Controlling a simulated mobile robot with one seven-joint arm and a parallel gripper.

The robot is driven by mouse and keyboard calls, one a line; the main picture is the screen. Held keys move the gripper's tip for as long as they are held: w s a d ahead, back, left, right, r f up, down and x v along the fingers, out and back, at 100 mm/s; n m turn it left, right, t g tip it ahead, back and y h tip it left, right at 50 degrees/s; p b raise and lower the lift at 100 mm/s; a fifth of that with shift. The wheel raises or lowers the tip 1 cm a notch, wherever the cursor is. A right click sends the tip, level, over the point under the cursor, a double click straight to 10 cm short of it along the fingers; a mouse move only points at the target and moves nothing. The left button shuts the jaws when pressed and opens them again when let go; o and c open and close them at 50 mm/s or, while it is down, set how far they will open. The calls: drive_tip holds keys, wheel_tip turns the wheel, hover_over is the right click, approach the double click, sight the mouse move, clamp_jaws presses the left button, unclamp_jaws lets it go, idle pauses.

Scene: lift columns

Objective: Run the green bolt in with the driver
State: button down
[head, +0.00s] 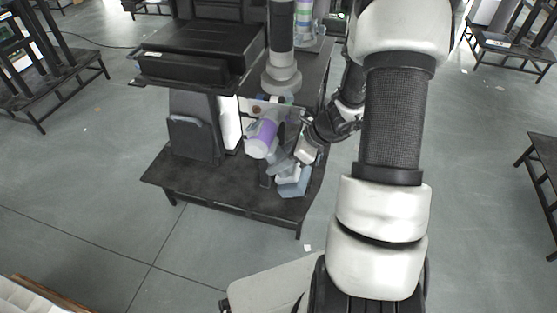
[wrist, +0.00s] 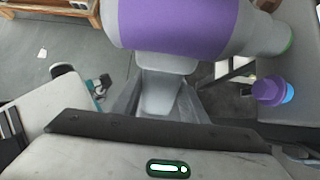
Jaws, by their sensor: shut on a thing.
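The driver (head: 262,136), with a purple band and pale ends, is held over the black platform. It fills the top of the wrist view (wrist: 180,22). My gripper (head: 285,163) is shut on its pale grey handle (wrist: 160,92), the two fingers on either side. A light blue block-like foot (head: 293,186) shows below the handle in the head view. The driver's far end points toward a pale plate under the grey column. A thin green edge shows at the driver's right end in the wrist view. I cannot tell whether this is the green bolt. The bolt is not clearly seen.
The grey lift column (head: 282,48) stands behind the driver. A black box-like unit (head: 200,55) is to its left. The black platform (head: 225,190) has bare room at its front left. A blue and purple knob (wrist: 272,91) shows at right in the wrist view.

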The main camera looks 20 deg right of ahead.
drive_tip(key=shift+s+a+b, duration=0.55)
drive_tip(key=shift+s+a, duration=0.2)
drive_tip(key=shift+s, duration=0.25)
drive_tip(key=shift+s+a+b, duration=0.5)
drive_tip(key=shift+s+a, duration=0.2)
drive_tip(key=shift+s, duration=0.25)
drive_tip(key=s+a+b, duration=0.1)
drive_tip(key=s+a, duration=0.1)
drive_tip(key=s, duration=0.1)
drive_tip(key=shift+s+a+b, duration=0.15)
drive_tip(key=shift+a+b, duration=0.05)
drive_tip(key=shift+b, duration=0.15)
